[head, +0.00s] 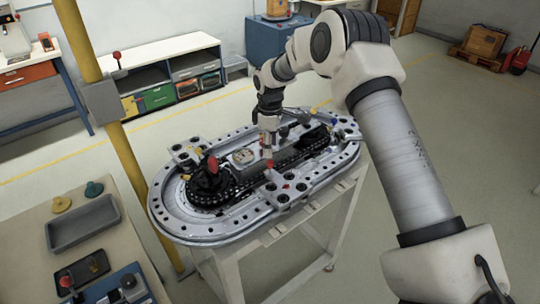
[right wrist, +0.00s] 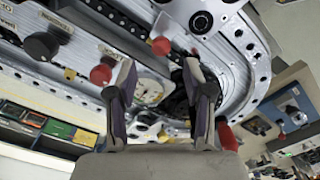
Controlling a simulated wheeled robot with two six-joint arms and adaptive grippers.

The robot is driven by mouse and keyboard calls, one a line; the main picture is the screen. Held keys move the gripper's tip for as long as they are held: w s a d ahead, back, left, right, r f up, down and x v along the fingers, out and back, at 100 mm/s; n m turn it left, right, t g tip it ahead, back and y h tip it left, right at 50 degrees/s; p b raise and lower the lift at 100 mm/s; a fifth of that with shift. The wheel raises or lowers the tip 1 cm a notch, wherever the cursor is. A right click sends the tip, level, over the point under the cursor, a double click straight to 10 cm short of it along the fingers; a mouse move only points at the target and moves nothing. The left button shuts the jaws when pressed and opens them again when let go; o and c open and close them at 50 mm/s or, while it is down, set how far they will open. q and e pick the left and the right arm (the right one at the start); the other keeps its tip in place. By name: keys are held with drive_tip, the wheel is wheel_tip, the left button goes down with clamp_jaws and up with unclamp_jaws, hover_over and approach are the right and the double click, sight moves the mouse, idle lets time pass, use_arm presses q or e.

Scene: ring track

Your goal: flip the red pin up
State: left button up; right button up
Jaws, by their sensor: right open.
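The ring track (head: 165,215) is an oval metal ring with a dark chain, on a pale stand. A small red piece (head: 270,163) shows just below my right gripper (head: 268,148) in the head view; I cannot tell whether they touch. A larger red knob (head: 212,165) stands at the left loop. In the right wrist view my right gripper (right wrist: 160,68) is open, with nothing seen between its fingers. Red knobs show near the left finger (right wrist: 101,74) and beyond the fingertips (right wrist: 161,45). Which red piece is the pin is unclear. My left gripper is out of view.
A bench with a grey tray (head: 82,222) stands at the lower left. A yellow post (head: 130,165) rises left of the track. A black knob (right wrist: 40,46) and a yellow knob (right wrist: 70,73) show in the right wrist view. Open floor lies behind the track.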

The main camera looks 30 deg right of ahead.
sight(270, 161)
wheel_tip(270, 161, up, 7)
drive_tip(key=shift+s, duration=0.1)
idle(0.5)
